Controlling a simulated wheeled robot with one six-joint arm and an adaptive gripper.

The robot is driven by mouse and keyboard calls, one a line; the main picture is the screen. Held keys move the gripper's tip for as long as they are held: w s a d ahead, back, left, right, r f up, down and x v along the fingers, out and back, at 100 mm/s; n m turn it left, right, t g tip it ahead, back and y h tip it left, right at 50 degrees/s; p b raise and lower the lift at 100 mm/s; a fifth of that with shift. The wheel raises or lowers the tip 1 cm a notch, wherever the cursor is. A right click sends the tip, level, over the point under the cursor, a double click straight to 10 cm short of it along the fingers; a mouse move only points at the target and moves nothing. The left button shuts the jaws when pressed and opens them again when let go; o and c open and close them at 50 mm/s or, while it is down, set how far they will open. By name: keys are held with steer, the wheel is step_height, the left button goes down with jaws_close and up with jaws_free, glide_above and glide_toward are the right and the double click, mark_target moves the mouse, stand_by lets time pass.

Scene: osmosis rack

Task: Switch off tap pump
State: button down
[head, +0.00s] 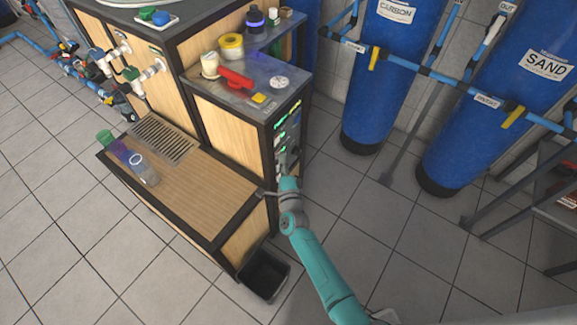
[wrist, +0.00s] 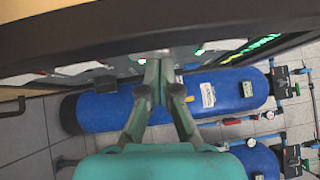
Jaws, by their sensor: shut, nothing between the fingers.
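The control panel (head: 281,140) is on the dark right side of the wooden cabinet, with several green-lit switches and displays in a column. I cannot read which one is the tap pump switch. My gripper (wrist: 160,62) is shut and empty, its fingertips together at the panel's face. In the head view my gripper (head: 288,163) is at the lower part of the panel and hides some of it. In the wrist view the panel (wrist: 100,62) runs along the top, with pale labels and a green light (wrist: 141,60) beside the fingertips. I cannot tell whether the fingers touch a switch.
A black bin (head: 264,276) sits on the floor by the low wooden bench (head: 190,200).

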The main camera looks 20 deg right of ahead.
steer(key=shift+w+a, duration=0.1)
steer(key=shift+w, duration=0.05)
steer(key=shift+w+a+r, duration=0.1)
steer(key=shift+w+r, duration=0.05)
stand_by(0.4)
steer(key=s+a+f, duration=0.1)
steer(key=s, duration=1.1)
steer(key=shift+a, duration=0.4)
steer(key=shift+f, duration=0.15)
